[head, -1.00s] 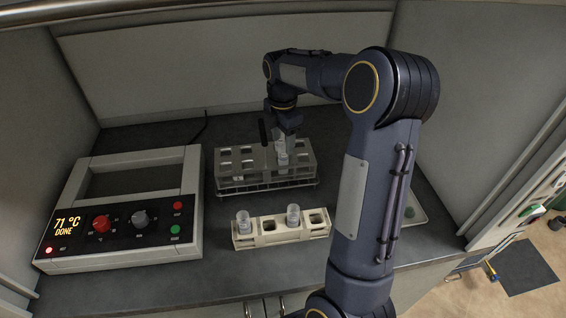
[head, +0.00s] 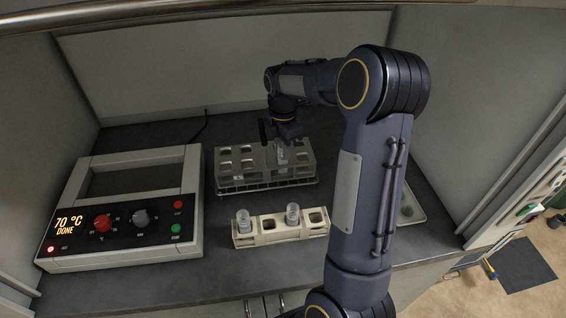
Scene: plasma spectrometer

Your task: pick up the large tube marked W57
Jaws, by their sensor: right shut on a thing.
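A clear rack (head: 233,184) stands at the back middle of the counter. My right gripper (head: 282,150) reaches down into the rack's right half and is shut on a large clear tube (head: 283,158). The tube is partly hidden by the gripper, and its marking cannot be read at this size. Two more large tubes stand upright in the cream low rack in front, one at the left (head: 243,221) and one right of its middle (head: 293,214). My left gripper is not in view.
The cream low rack (head: 268,238) has empty holes. A heater (head: 135,222) with knobs reads 70 °C DONE at the left. A pale tray (head: 413,207) lies behind my right arm. Walls close in the back and sides.

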